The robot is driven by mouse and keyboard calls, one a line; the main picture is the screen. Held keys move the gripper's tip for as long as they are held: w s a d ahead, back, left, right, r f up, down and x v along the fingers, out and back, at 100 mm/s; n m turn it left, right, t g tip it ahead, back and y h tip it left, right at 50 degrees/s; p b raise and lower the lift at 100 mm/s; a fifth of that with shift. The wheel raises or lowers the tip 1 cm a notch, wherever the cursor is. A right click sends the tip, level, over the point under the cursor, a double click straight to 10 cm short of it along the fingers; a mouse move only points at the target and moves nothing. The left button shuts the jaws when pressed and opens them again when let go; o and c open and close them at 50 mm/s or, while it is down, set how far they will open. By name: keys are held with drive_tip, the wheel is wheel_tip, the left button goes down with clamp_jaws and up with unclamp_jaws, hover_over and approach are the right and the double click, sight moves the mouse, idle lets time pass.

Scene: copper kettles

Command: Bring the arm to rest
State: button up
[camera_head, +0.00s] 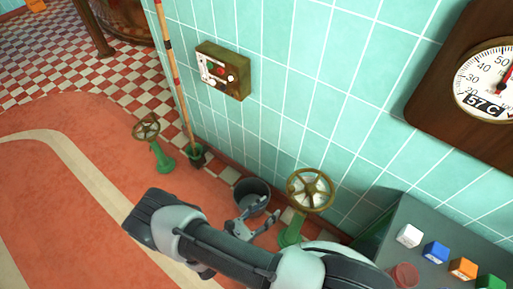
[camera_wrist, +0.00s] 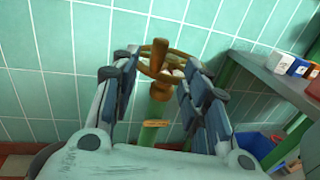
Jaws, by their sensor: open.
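My arm (camera_head: 215,245) stretches across the lower middle of the head view. My gripper (camera_head: 252,218) is at its far side, over the floor near the tiled wall. In the wrist view my gripper (camera_wrist: 155,85) is open, with its two fingers apart and nothing held between them. A green valve post with a brass handwheel (camera_head: 310,190) stands just right of the gripper in the head view. In the wrist view the brass handwheel (camera_wrist: 172,66) shows between and beyond the fingers. I cannot tell whether the fingers touch it.
A dark bucket (camera_head: 252,194) stands behind the gripper. A second handwheel valve (camera_head: 147,131) and a striped pole (camera_head: 172,75) stand further left. A grey bench (camera_head: 399,216) at right carries several coloured boxes and a red cup (camera_head: 404,275). The red floor at left is open.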

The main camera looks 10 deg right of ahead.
wheel_tip(320, 180, up, 21)
drive_tip(key=d+m+g+y, duration=0.2)
drive_tip(key=m+g+y, duration=0.3)
drive_tip(key=m+g, duration=0.7)
drive_tip(key=s+r+m+t+y, duration=0.4)
drive_tip(key=s+r+m+y, duration=0.1)
drive_tip(key=r, duration=0.4)
drive_tip(key=s+r+m+t+y, duration=0.4)
drive_tip(key=s+r+m+y, duration=0.1)
drive_tip(key=r, duration=0.5)
drive_tip(key=shift+d+r+m+y, duration=0.25)
drive_tip(key=shift+d+m+y, duration=0.15)
drive_tip(key=shift+m, duration=0.5)
drive_tip(key=shift+c, duration=1)
drive_tip(key=shift+d, duration=0.1)
